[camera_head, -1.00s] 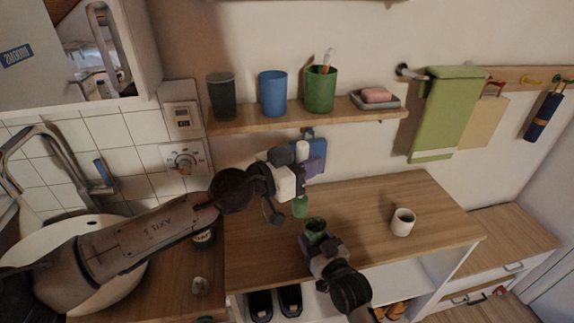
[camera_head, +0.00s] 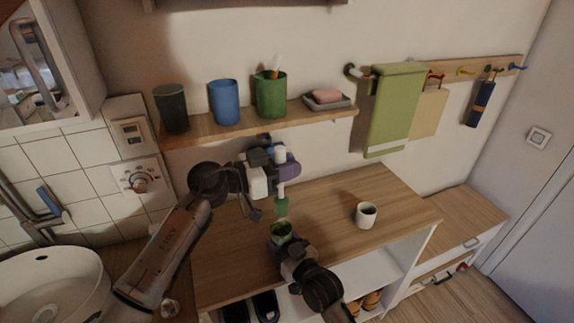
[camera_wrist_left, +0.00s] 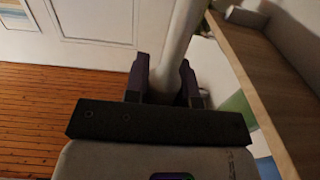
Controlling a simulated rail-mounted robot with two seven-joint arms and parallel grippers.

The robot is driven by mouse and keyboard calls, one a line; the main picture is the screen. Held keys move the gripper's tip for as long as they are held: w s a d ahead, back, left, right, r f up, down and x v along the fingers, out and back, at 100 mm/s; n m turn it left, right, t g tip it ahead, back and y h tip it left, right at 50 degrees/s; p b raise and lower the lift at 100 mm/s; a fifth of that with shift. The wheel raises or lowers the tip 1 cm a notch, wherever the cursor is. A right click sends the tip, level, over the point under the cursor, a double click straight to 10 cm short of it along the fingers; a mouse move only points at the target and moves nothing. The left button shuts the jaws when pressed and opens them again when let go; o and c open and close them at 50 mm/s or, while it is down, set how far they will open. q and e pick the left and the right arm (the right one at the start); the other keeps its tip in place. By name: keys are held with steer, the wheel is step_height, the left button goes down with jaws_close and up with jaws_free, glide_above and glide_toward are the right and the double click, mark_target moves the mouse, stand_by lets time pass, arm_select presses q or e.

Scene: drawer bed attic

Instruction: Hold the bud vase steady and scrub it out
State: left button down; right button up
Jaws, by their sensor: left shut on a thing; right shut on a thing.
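My left gripper (camera_head: 282,172) is shut on the white handle of a bottle brush (camera_head: 282,188), whose green head points down. The left wrist view shows the white handle (camera_wrist_left: 180,38) between the dark fingers of that gripper (camera_wrist_left: 165,85). The bud vase (camera_head: 281,231) is green and stands about upright with its dark mouth up. My right gripper (camera_head: 286,244) is shut on it from the front and hides its lower part. The brush head is just above the vase mouth and looks outside it; whether they touch I cannot tell.
A white cup (camera_head: 366,215) stands to the right on the wooden counter (camera_head: 330,225). Behind, a wall shelf (camera_head: 215,131) carries a dark cup (camera_head: 171,108), a blue cup (camera_head: 224,102), a green cup (camera_head: 271,95) and a soap dish (camera_head: 328,103). A sink (camera_head: 50,285) is at left.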

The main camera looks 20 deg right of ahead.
mark_target(287, 205)
arm_select(q)
steer(key=shift+f, duration=5.55)
steer(key=shift+s, duration=0.2)
